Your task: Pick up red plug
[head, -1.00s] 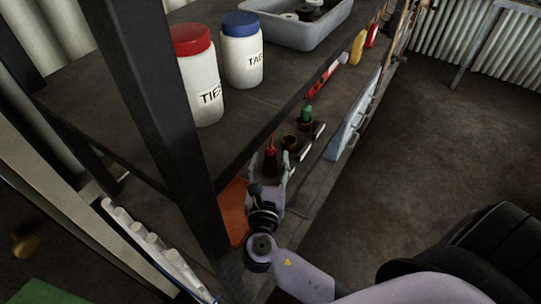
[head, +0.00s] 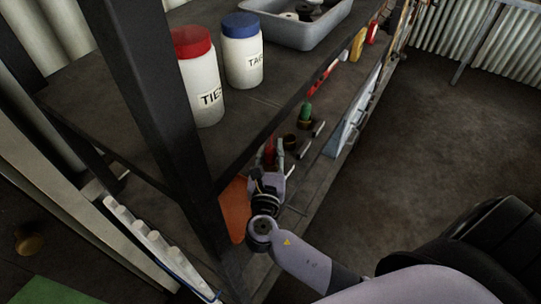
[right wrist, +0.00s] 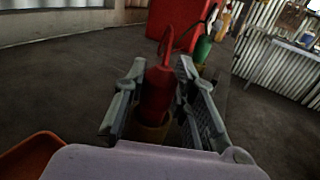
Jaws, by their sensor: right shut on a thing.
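The red plug (right wrist: 157,92) stands upright between the two fingers of my right gripper (right wrist: 160,100) in the right wrist view. Its foot meets a yellowish round piece (right wrist: 152,132) below it. In the head view the red plug (head: 269,152) shows on the lower shelf, partly hidden by my right gripper (head: 272,155). The right gripper is shut on the red plug. I cannot tell whether the plug is clear of the shelf. My left gripper is not in view.
The upper shelf (head: 150,100) and its dark post hang close over the right arm. A green plug (head: 305,112) and dark round sockets sit beyond the gripper. An orange tray (head: 234,208) lies close to the wrist. Open floor (head: 420,150) lies to the right.

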